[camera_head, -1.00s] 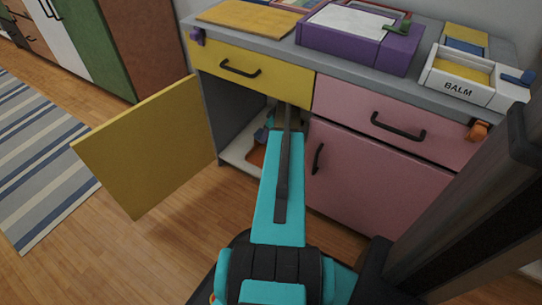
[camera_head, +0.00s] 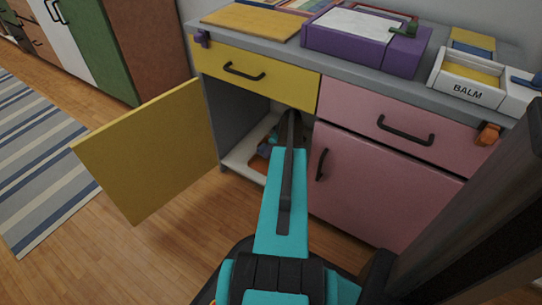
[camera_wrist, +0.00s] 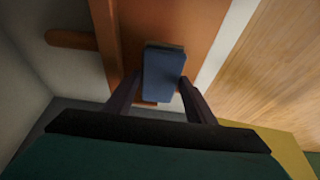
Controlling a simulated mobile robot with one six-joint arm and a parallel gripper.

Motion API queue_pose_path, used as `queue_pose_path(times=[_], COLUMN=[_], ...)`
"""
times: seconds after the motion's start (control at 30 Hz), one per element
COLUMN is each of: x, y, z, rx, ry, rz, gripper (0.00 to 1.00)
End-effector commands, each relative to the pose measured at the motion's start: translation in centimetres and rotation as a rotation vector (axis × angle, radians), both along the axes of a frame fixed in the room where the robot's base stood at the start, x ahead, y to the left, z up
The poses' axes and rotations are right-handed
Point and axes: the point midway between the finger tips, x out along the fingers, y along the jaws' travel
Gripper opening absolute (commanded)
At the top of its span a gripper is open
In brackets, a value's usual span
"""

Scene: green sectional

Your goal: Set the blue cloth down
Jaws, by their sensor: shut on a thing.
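The blue cloth (camera_wrist: 163,75) shows in the wrist view as a small, flat, folded-looking block between the two fingers of my gripper (camera_wrist: 158,84). My gripper is shut on it. Behind the cloth lies an orange-brown tray or board (camera_wrist: 133,22); I cannot tell whether the cloth touches it. In the head view my arm reaches into the open lower cabinet (camera_head: 240,157), and the orange piece (camera_head: 257,163) shows only in part on its floor. The gripper and cloth are mostly hidden there by my arm and the cabinet's shade.
The yellow cabinet door (camera_head: 150,150) stands open at left. A pink door (camera_head: 375,180) is closed at right, below a pink drawer (camera_head: 405,125). The yellow drawer (camera_head: 255,72) above is shut. The counter holds a purple box (camera_head: 365,45) and a BALM box (camera_head: 470,85).

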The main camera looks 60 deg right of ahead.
Motion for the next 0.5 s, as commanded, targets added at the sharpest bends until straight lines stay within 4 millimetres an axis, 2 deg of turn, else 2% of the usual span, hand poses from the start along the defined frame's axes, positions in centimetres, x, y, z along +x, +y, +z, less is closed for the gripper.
queue_pose_path(times=[0.03, 0.2, 0.3, 0.5], x=[0.0, 0.1, 0.1, 0.1], y=[0.0, 0.0, 0.0, 0.0], z=[-1.0, -3.2, -3.8, -3.8], rx=[0.001, 0.001, 0.0, 0.0], ry=[0.0, 0.0, 0.0, 0.0], rz=[0.0, 0.0, 0.001, 0.001], gripper=[0.29, 0.29, 0.29, 0.29])
